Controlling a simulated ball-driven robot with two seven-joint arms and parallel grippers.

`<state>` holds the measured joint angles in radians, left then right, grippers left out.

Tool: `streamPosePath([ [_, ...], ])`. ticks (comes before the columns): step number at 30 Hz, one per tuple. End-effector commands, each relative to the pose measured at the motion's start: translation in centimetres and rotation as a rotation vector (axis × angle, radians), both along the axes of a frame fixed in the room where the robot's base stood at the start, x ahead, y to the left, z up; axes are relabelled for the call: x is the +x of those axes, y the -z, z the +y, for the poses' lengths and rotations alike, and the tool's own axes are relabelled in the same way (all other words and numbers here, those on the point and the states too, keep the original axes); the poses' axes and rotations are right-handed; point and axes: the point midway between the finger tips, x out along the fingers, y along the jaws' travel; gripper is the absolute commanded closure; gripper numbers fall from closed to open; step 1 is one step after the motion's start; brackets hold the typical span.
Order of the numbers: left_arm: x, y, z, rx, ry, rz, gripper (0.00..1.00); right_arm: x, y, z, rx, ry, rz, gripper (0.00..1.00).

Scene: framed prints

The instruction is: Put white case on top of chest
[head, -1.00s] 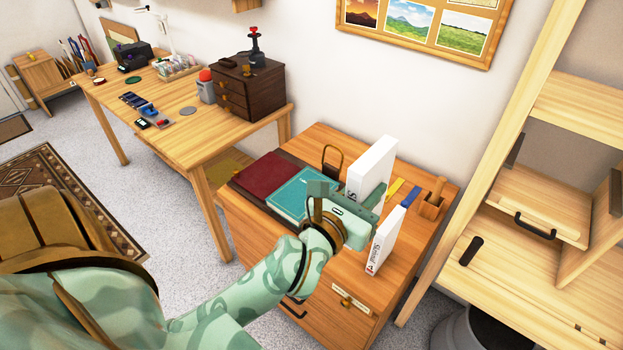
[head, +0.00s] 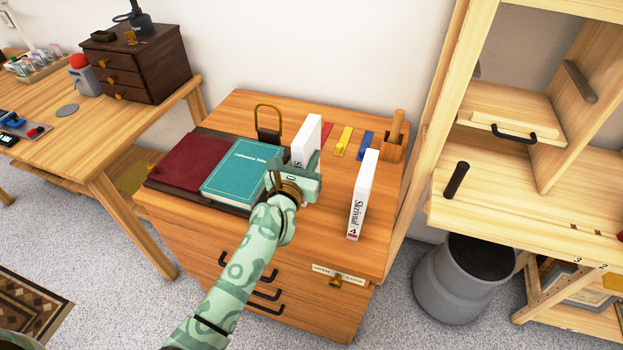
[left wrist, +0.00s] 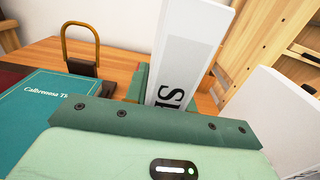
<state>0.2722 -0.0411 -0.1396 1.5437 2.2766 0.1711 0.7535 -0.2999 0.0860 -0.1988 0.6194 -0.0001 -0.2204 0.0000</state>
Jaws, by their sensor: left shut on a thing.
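The light wooden chest of drawers (head: 342,255) stands in the middle of the head view. My left gripper (head: 300,172) is over its top, shut on a white case (head: 306,138) with dark lettering. This case is upright, and the gripper hides its lower part in the head view; I cannot tell whether it touches the chest top. In the left wrist view the held case (left wrist: 192,55) rises beyond the gripper. A second white case (head: 363,195), lettered "Skrimal 4", stands upright to the right of the gripper. My right gripper is not in view.
A teal book (head: 240,172) and a dark red book (head: 193,163) lie left of the gripper. A padlock-like item (head: 268,125), coloured strips (head: 344,142) and a wooden holder (head: 392,147) sit behind. A small dark chest (head: 137,65) stands on the desk at left.

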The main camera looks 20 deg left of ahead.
Motion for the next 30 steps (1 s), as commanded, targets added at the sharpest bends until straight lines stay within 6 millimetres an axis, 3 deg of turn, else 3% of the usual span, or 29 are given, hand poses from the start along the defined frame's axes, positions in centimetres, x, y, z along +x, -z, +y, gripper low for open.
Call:
streamPosePath([
  [8,0.0,3.9,0.0,0.0,0.0,0.002,1.0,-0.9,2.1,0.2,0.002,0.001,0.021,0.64],
  [20,0.0,4.2,0.0,0.002,0.0,-0.002,1.0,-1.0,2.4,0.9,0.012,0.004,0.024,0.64],
  [21,-0.1,4.1,0.0,0.001,0.0,-0.001,0.64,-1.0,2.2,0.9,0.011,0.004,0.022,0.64],
  [22,-0.1,4.1,0.0,0.001,0.0,-0.001,0.55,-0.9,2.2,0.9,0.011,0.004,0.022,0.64],
  [30,0.0,4.0,0.0,0.001,0.0,-0.002,0.53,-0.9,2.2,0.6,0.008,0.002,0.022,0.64],
])
